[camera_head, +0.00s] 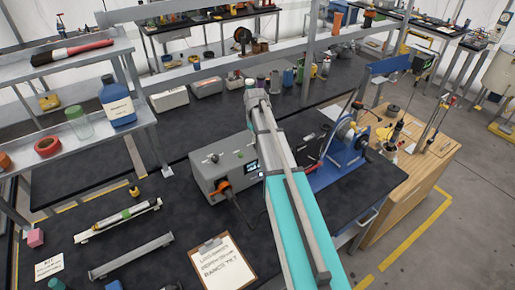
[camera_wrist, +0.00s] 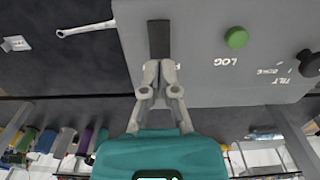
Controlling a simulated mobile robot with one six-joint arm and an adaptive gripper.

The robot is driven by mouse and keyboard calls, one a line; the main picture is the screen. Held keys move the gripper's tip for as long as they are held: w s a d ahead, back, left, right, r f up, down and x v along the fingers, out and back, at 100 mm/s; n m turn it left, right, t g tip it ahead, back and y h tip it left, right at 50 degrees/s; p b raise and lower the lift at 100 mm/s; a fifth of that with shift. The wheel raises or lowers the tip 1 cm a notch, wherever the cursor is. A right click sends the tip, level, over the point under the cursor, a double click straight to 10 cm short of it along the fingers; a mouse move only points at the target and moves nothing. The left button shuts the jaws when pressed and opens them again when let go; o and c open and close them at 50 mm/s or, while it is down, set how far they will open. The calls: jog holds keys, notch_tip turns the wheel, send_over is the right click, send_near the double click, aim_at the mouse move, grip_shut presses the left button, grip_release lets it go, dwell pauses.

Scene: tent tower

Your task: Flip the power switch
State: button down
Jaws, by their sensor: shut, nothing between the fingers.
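The grey control box (camera_head: 225,168) stands on the dark bench, partly behind my arm in the head view. Its grey panel (camera_wrist: 220,80) fills the upper middle of the wrist view. A green button (camera_wrist: 236,38) marked LOG and a black knob (camera_wrist: 308,63) sit on it. My gripper (camera_wrist: 160,42) is shut and empty over the panel, left of the green button. A dark upright block shows at its fingertips; I cannot tell whether it is finger pads or the power switch. A partly hidden label lies behind the fingers. The head view hides my gripper behind the arm.
An orange plug with a cable (camera_head: 223,187) is on the box's front. A blue machine (camera_head: 340,158) stands to its right, a clipboard (camera_head: 222,262) in front. A wrench (camera_wrist: 86,28) lies beside the box. Shelves with bottles flank the bench.

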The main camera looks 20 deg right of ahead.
jog(key=shift+f+b, duration=1.25)
jog(key=shift+f, duration=0.05)
dwell(1.1)
jog(key=shift+r, duration=0.2)
jog(key=shift+r+p, duration=3.4)
jog(key=shift+p, duration=0.15)
jog(key=shift+f, duration=0.1)
